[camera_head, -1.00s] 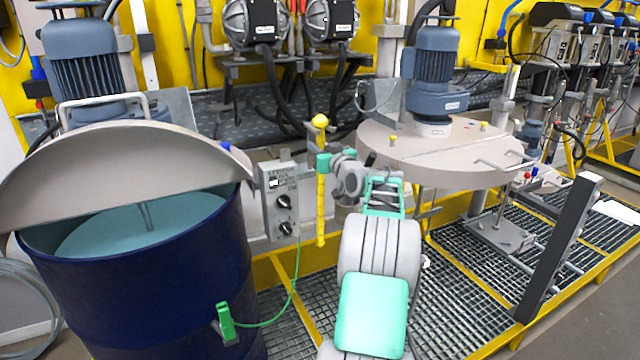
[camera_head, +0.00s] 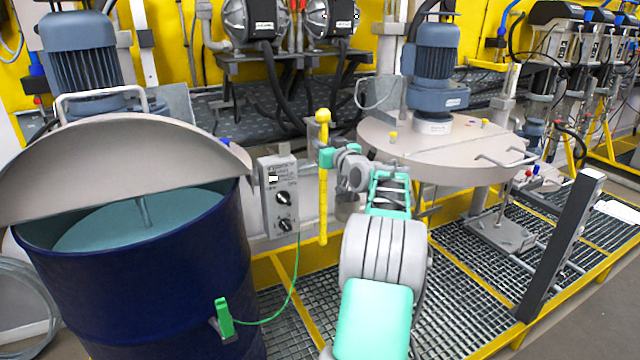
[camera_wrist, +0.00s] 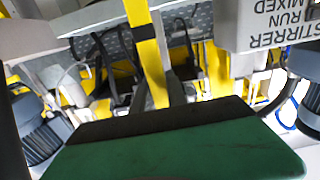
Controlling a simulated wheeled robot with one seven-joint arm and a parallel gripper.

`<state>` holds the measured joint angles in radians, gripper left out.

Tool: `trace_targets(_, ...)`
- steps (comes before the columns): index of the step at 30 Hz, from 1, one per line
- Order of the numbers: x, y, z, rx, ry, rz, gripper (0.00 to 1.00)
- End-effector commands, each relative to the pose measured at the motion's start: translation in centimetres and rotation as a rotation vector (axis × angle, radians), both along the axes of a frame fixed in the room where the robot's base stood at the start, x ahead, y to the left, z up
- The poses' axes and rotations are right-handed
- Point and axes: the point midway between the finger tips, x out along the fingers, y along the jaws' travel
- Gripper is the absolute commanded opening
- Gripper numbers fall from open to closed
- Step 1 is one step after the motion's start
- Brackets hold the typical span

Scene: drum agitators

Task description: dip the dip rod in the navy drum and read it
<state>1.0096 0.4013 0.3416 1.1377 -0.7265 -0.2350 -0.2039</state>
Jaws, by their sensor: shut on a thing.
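The yellow dip rod (camera_head: 323,190) hangs upright with its round knob on top. My gripper (camera_head: 325,157) is shut on it a little below the knob, to the right of the grey control box. In the wrist view the rod (camera_wrist: 148,55) rises beyond the dark-edged green part of my gripper, with a black band across it. The navy drum (camera_head: 150,285) stands at the left, its tilted lid half open over blue-green liquid (camera_head: 120,225) with a stirrer shaft in it. The rod is outside the drum, apart from its rim. Markings on the rod are too small to read.
The grey control box (camera_head: 279,195) stands between the drum and the rod. A green clamp (camera_head: 224,318) with a green wire sits on the drum's side. A second, closed round lid (camera_head: 450,155) with a motor is at the right, above metal grating (camera_head: 470,285).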

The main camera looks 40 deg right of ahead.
Motion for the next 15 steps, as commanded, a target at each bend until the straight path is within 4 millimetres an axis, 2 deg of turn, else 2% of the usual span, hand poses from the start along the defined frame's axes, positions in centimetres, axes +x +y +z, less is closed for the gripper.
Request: trace_targets(15,-4.7,1.5,-0.3,-0.002,-0.003,-0.001,0.00)
